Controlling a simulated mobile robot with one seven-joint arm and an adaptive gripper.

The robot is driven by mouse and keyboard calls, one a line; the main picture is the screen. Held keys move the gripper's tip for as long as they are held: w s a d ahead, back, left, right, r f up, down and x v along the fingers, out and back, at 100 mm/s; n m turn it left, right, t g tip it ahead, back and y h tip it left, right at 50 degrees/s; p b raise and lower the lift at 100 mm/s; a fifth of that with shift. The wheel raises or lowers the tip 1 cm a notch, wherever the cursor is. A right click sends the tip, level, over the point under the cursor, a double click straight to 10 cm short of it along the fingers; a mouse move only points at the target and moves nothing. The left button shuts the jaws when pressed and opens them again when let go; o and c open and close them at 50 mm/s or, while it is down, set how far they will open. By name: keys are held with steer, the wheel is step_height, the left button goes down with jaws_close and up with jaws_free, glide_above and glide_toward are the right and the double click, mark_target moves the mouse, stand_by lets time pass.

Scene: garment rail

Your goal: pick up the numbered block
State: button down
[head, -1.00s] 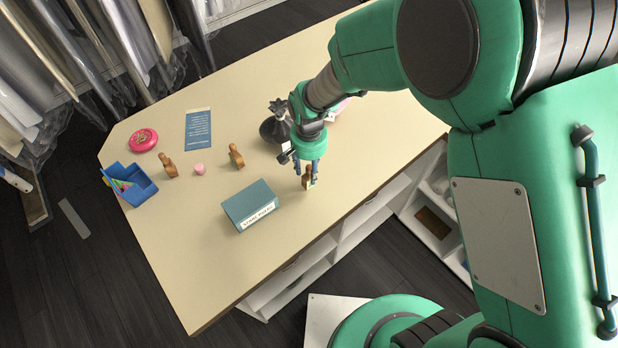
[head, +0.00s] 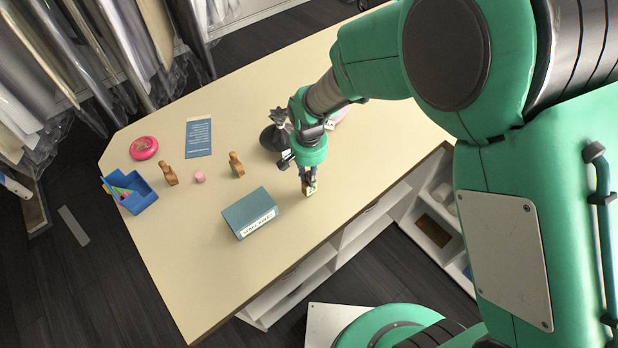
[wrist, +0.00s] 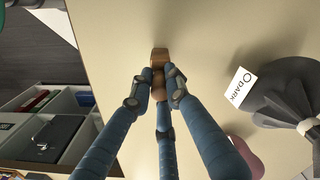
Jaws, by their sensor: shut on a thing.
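In the wrist view the blue fingers (wrist: 160,80) close on both sides of the block (wrist: 159,56), whose far end sticks out past the tips. I cannot read a number on it, nor tell whether it is clear of the table. Two similar wooden pieces stand farther left on the table, one in the middle (head: 237,164) and one near the blue bin (head: 168,174).
A teal box (head: 248,211) lies left of my gripper. A small pink piece (head: 200,177), pink disc (head: 143,148), blue card (head: 198,136) and blue bin (head: 138,196) are at left.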

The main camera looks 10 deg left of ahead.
step_height(320, 180, up, 2)
steer(key=shift+w+r, duration=0.1)
steer(key=shift+r, duration=0.15)
steer(key=s+d, duration=0.3)
steer(key=s, duration=0.4)
steer(key=s+d+r, duration=0.1)
steer(key=s+d, duration=0.3)
steer(key=s, duration=0.3)
steer(key=shift+s+r, duration=0.2)
steer(key=shift+r, duration=0.05)
steer(key=shift+d, duration=0.1)
steer(key=shift+w+d, duration=0.1)
